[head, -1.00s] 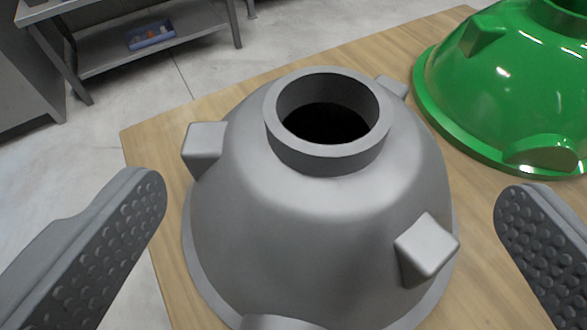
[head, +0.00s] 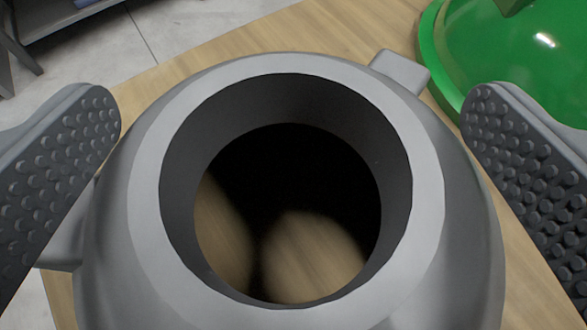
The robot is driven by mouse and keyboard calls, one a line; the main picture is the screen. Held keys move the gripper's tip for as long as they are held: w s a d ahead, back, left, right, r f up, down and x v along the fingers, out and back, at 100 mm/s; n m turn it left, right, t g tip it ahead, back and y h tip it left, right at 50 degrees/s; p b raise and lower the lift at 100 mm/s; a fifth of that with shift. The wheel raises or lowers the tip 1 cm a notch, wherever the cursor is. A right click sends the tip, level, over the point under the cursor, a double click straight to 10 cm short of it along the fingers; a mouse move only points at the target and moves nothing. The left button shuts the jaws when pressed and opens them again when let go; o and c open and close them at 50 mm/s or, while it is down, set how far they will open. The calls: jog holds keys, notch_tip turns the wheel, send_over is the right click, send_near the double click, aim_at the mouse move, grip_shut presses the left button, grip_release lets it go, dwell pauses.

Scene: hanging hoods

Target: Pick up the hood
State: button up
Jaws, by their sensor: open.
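A grey hood (head: 460,230) stands on a wooden table, its round collar facing up and filling the middle of the view. Through the collar's opening I see a dark inside and patches of wood below. My gripper (head: 292,120) is open and empty. One studded finger is at the left of the collar and the other at the right, with the collar between them in the picture. I see no clear contact. The hood's lower rim is out of view.
A green hood (head: 500,60) stands on the same table at the upper right, close behind the right finger. Bare wooden table (head: 240,45) shows behind the grey hood. A grey shelf unit (head: 60,18) stands on the floor at the upper left.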

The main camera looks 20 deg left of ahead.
jog(key=shift+w+a+f, duration=0.1)
jog(key=shift+w+a, duration=0.05)
jog(key=shift+w, duration=0.1)
jog(key=shift+s, duration=0.1)
jog(key=c, duration=1.3)
jog(key=shift+f, duration=0.1)
jog(key=c, duration=0.7)
